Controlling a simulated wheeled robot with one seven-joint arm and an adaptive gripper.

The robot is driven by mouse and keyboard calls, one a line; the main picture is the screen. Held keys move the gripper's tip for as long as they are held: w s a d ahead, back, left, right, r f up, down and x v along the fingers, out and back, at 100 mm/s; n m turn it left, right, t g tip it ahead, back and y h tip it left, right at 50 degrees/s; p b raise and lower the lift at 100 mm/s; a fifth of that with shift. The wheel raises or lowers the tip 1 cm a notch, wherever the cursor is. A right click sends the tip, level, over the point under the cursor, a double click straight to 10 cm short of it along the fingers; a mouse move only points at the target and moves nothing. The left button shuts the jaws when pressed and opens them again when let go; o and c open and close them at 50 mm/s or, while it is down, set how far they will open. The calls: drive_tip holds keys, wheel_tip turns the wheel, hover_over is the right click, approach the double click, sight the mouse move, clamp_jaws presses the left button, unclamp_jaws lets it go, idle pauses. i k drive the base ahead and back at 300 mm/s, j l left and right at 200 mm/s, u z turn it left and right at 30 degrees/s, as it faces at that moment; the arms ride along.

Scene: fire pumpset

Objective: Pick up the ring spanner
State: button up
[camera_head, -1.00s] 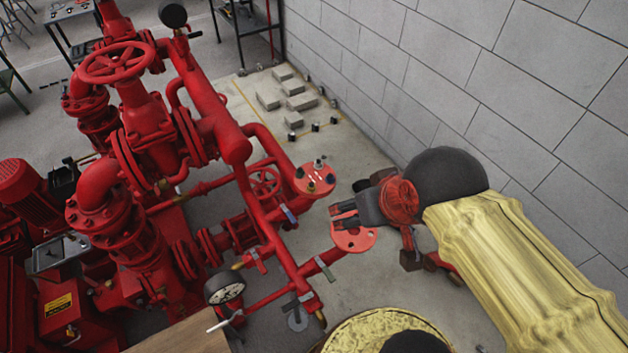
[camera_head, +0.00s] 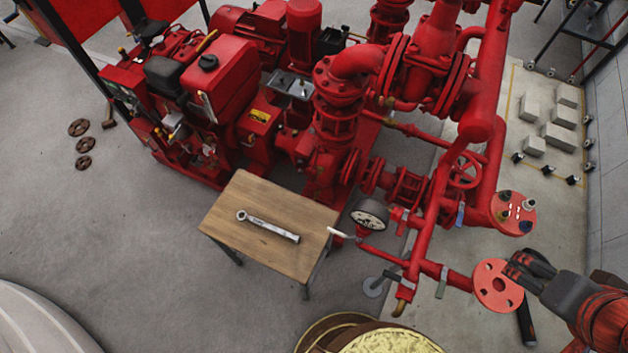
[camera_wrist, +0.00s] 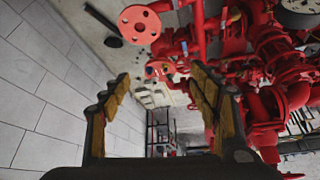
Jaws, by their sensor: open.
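A silver ring spanner (camera_head: 268,226) lies on a small wooden table (camera_head: 285,258) in the head view, left of the pressure gauge. Its ring end points left and its shaft runs down to the right. My gripper (camera_head: 518,270) is at the right edge of the head view, well to the right of the spanner, beside a red pipe flange (camera_head: 498,286). In the wrist view my gripper (camera_wrist: 158,88) is open and empty, its two fingers wide apart. The spanner does not show in the wrist view.
The red pumpset (camera_head: 335,110) stands behind and right of the table. A pressure gauge (camera_head: 369,215) and pipes lie between the table and my gripper. A grey wall (camera_wrist: 50,85) fills the wrist view's left side. Bare floor lies left of the table.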

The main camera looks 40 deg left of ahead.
sight(296, 238)
drive_tip(key=u, duration=2.45)
drive_tip(key=i+j+z, duration=0.15)
drive_tip(key=z, duration=0.3)
drive_tip(key=i+j+z, duration=0.1)
drive_tip(key=z, duration=0.35)
drive_tip(key=j+z, duration=0.4)
drive_tip(key=i+l, duration=0.05)
drive_tip(key=l, duration=0.05)
